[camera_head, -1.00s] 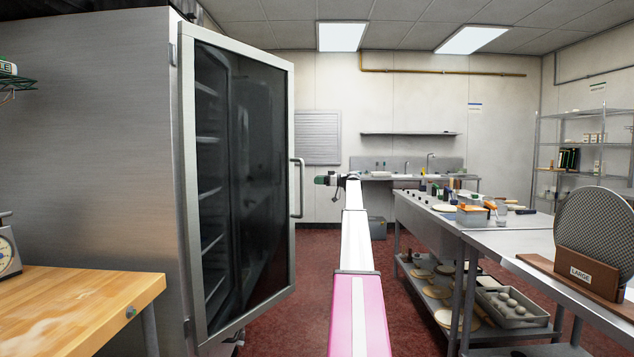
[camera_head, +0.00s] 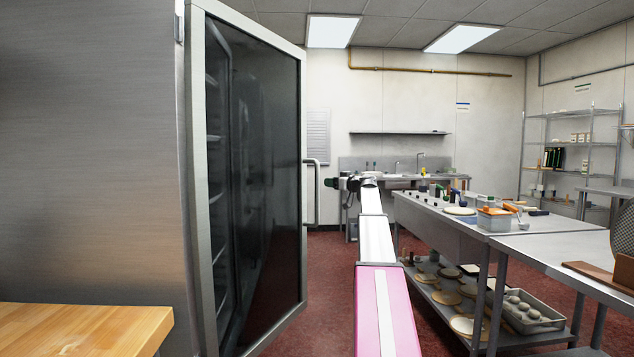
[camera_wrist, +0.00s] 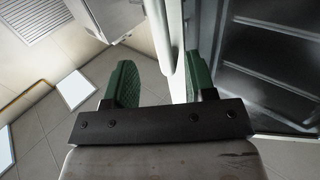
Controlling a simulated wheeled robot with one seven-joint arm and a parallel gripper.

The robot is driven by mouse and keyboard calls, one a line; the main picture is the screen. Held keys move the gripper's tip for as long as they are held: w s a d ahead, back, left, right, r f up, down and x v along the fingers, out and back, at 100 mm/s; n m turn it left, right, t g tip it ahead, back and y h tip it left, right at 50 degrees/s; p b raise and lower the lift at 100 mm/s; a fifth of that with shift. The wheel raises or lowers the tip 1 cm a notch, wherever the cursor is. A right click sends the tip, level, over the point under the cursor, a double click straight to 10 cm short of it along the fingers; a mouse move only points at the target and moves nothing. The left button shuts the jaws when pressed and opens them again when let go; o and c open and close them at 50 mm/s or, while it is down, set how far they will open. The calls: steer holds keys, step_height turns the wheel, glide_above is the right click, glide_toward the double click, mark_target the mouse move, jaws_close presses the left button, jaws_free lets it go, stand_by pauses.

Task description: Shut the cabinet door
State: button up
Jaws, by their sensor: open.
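The tall steel cabinet (camera_head: 90,160) stands on the left in the head view. Its glass-panelled door (camera_head: 262,180) stands open, and dark shelves show behind the glass. A vertical bar handle (camera_head: 316,192) is on the door's free edge. My gripper (camera_head: 334,183) is at the end of my outstretched arm, close to the right of the handle. In the wrist view my gripper (camera_wrist: 160,82) has its two green fingers apart. The pale handle (camera_wrist: 160,38) runs into the gap between them, with the door's edge beside it. Whether a finger touches the handle I cannot tell.
A wooden worktop (camera_head: 85,328) is at the lower left. A long steel table (camera_head: 520,247) with tools stands to the right of my arm, with pans and dough balls on its lower shelf. Red floor (camera_head: 332,265) is clear between door and table.

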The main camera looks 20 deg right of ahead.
steer(key=x, duration=1)
steer(key=shift+w, duration=0.15)
steer(key=shift+a, duration=0.1)
jaws_close()
